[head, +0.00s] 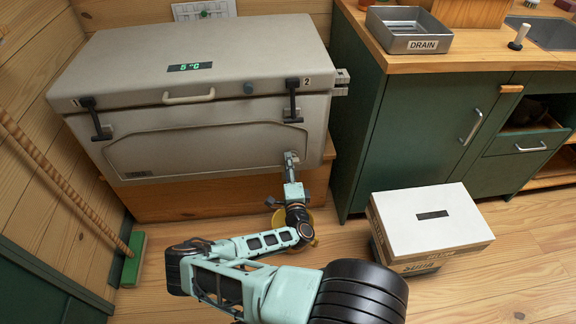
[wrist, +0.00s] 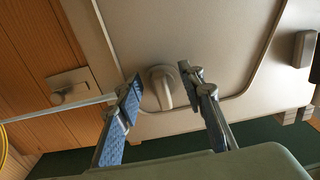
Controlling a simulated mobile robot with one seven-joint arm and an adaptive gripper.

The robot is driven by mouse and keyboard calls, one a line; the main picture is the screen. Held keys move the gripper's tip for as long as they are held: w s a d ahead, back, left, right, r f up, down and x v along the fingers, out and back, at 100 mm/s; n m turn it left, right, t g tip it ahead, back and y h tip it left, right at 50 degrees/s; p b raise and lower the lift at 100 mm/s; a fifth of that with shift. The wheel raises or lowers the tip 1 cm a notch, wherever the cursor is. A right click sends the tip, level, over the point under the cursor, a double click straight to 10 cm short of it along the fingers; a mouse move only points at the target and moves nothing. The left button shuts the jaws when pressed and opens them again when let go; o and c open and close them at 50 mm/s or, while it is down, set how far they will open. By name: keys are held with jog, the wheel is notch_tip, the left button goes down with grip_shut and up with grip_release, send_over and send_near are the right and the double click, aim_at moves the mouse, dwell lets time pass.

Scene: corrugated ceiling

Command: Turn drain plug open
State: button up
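The grey cooler (head: 75,85) stands closed on a wooden base, its lid display reading 5 °C. The drain plug (wrist: 164,89), a round grey fitting with a raised handle, is on the cooler's front face in the wrist view. My gripper (head: 291,158) is at the lower right of the cooler front in the head view and hides most of the plug there. In the wrist view, my gripper (wrist: 157,77) is open, with one finger on each side of the plug. Gaps show between the fingers and the handle; depth to the plug is hard to judge.
A white-topped box (head: 432,214) stands on the floor at right. A metal tray labelled DRAIN (head: 408,30) sits on the counter of the green cabinet (head: 415,140). A green broom (head: 133,258) leans at left. Something yellow (head: 279,217) lies partly hidden behind my arm.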

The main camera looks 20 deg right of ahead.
jog(key=shift+a, duration=0.1)
jog(key=v, duration=0.7)
jog(key=shift+s, duration=0.3)
jog(key=shift+w+r, duration=0.1)
jog(key=shift+r, duration=0.05)
